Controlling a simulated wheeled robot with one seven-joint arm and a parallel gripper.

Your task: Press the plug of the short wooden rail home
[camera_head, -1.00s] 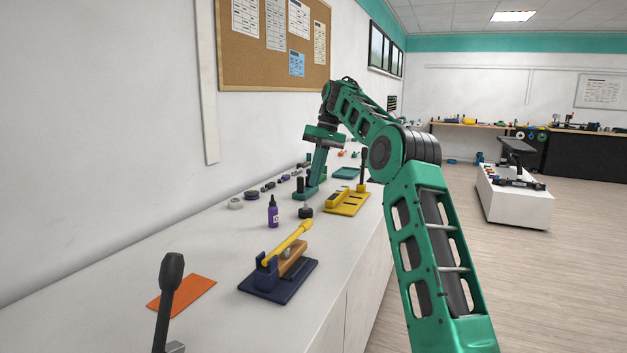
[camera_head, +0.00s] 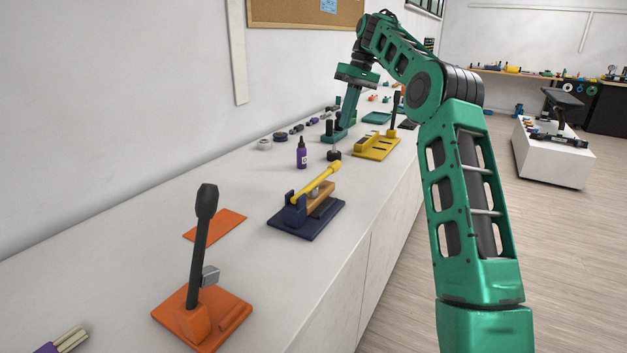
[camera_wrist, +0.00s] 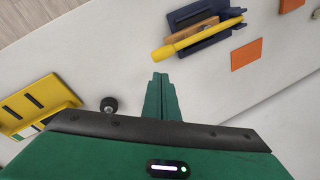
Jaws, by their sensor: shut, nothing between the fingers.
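The short wooden rail (camera_head: 322,194) lies on a navy base (camera_head: 318,222) on the bench, partly under a slanting yellow lever (camera_head: 323,178). A small grey piece (camera_head: 314,193), perhaps the plug, shows at the rail below the lever; how deep it sits cannot be told. In the wrist view the rail (camera_wrist: 177,29) shows beside the yellow lever (camera_wrist: 190,38). My gripper (camera_head: 343,128) points down over the bench, farther along than the navy base. Its fingers are together and empty, and in the wrist view the fingertips (camera_wrist: 159,76) are apart from the lever.
A purple bottle (camera_head: 302,154) and a black knob (camera_head: 334,155) stand between the navy base and my gripper. A yellow fixture (camera_head: 375,147) is beyond. An orange plate (camera_head: 216,225) and an orange fixture (camera_head: 232,315) with an upright black lever are nearer. The wall bounds the left.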

